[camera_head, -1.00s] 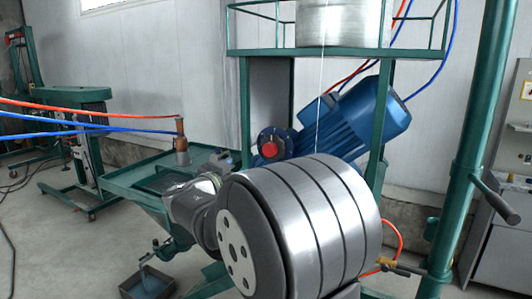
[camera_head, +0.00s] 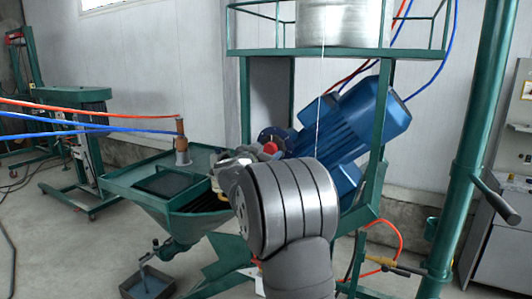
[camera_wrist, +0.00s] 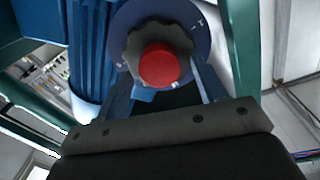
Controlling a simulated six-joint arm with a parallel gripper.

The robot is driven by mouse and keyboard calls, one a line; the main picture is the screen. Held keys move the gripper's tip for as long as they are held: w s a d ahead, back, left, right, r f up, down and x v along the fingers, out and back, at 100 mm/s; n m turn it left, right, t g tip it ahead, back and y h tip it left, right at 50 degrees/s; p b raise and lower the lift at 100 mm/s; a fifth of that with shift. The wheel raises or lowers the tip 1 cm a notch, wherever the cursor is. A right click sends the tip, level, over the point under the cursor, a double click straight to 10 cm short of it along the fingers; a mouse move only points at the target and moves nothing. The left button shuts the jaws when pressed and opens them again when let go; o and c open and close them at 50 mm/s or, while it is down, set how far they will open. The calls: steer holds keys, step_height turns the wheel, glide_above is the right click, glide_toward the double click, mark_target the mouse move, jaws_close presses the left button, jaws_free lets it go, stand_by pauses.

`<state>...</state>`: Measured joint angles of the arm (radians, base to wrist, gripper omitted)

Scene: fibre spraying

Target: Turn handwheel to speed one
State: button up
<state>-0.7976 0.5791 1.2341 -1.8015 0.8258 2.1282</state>
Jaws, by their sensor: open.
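The handwheel (camera_wrist: 133,45) is a dark, scalloped knob with a red centre cap (camera_wrist: 159,66). It sits in front of a round blue-grey dial plate (camera_wrist: 201,36) with small white marks, on the blue motor unit (camera_wrist: 90,45). In the head view the red cap (camera_head: 271,147) shows just past my wrist, with the blue motor (camera_head: 345,125) behind it. My gripper (camera_wrist: 167,88) is open and empty, its fingers reaching toward the lower part of the wheel from below. I cannot tell whether they touch it. In the head view my arm mostly hides the fingers.
A green hopper table (camera_head: 125,180) stands left of my arm. A green frame (camera_head: 245,105) surrounds the motor, with a metal drum (camera_head: 325,22) above. A thick green post (camera_head: 478,130) with a handle stands at right. Red and blue hoses (camera_head: 60,118) cross at left.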

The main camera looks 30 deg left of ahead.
steer(key=shift+c, duration=0.2)
steer(key=c, duration=0.9)
steer(key=shift+n, duration=0.3)
steer(key=n, duration=0.4)
steer(key=shift+a, duration=0.1)
steer(key=n, duration=0.6)
steer(key=shift+f, duration=0.1)
steer(key=n, duration=0.9)
steer(key=shift+a+f, duration=0.1)
steer(key=shift+n, duration=0.3)
